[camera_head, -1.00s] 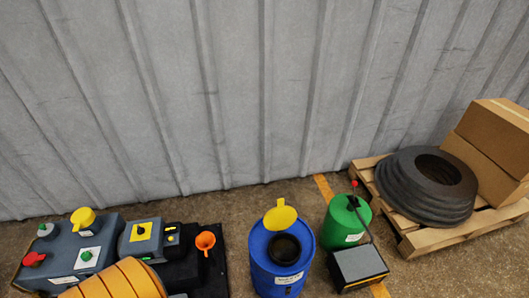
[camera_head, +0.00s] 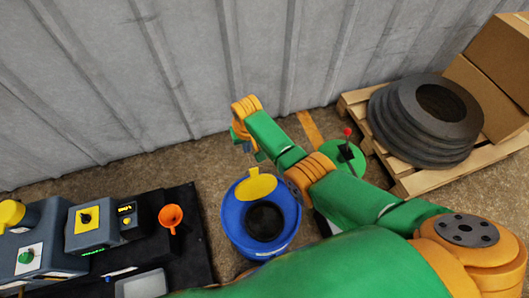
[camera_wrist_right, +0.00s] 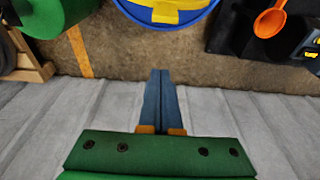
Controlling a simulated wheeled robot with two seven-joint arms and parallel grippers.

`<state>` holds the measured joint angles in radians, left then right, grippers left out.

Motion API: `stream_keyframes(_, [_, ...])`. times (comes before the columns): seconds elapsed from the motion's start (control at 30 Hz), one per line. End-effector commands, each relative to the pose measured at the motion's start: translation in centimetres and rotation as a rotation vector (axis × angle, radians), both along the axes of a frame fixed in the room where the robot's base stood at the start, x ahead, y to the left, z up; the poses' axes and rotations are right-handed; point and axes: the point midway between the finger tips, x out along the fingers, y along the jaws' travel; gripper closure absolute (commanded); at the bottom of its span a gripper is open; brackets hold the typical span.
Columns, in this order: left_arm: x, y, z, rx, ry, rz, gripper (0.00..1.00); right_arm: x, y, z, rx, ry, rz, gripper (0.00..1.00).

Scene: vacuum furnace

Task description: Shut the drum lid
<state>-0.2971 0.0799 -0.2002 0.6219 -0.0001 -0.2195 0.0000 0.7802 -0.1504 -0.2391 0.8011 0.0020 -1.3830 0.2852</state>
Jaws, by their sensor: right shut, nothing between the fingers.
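The blue drum (camera_head: 233,233) stands on the floor, with its dark round opening showing in the head view. Its yellow lid (camera_head: 256,185) stands raised at the wall side of the opening. The drum (camera_wrist_right: 128,6) and lid (camera_wrist_right: 170,12) show partly at the top of the wrist view. My right gripper (camera_head: 245,145) is behind the drum, between lid and wall, apart from the lid. In the wrist view my right gripper (camera_wrist_right: 160,72) has its fingers together, with nothing between them. My left gripper is not in view.
A green can (camera_head: 349,158) with a red-tipped lever stands right of the drum, partly behind my arm. An orange funnel (camera_head: 171,215) and control boxes (camera_head: 92,222) are at left. A pallet (camera_head: 412,183) holds stacked rings and boxes. The corrugated wall (camera_head: 180,70) is close behind.

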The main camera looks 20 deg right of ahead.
Motion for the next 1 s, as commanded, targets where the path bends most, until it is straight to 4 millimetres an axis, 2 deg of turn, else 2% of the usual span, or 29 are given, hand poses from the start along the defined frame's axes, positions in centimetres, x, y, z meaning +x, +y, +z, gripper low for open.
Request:
stream_keyframes(0.03, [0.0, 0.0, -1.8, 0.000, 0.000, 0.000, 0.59, 0.2, 0.0, -2.1, -0.001, 0.002, 0.000, 1.00])
stream_keyframes(0.1, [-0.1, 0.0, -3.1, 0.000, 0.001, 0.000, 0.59, 0.5, 0.0, -3.5, 0.000, 0.002, 0.000, 1.00])
stream_keyframes(0.2, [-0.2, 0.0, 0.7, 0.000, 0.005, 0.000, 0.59, -1.0, 0.0, -1.5, 0.001, 0.002, 0.000, 1.00])
stream_keyframes(0.3, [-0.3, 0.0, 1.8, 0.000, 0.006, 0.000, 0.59, -2.4, 0.0, -1.6, 0.001, 0.002, 0.001, 1.00])
stream_keyframes(0.47, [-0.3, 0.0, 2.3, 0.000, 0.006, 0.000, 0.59, -3.4, 0.0, -1.9, 0.001, 0.001, 0.000, 1.00])
stream_keyframes(0.83, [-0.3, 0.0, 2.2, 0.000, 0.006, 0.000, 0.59, -3.5, 0.0, -2.0, 0.001, -0.003, 0.000, 1.00])
stream_keyframes(1.0, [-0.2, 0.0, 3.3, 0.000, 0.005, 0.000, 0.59, -3.9, -0.4, -1.6, 0.000, -0.033, 0.000, 1.00])
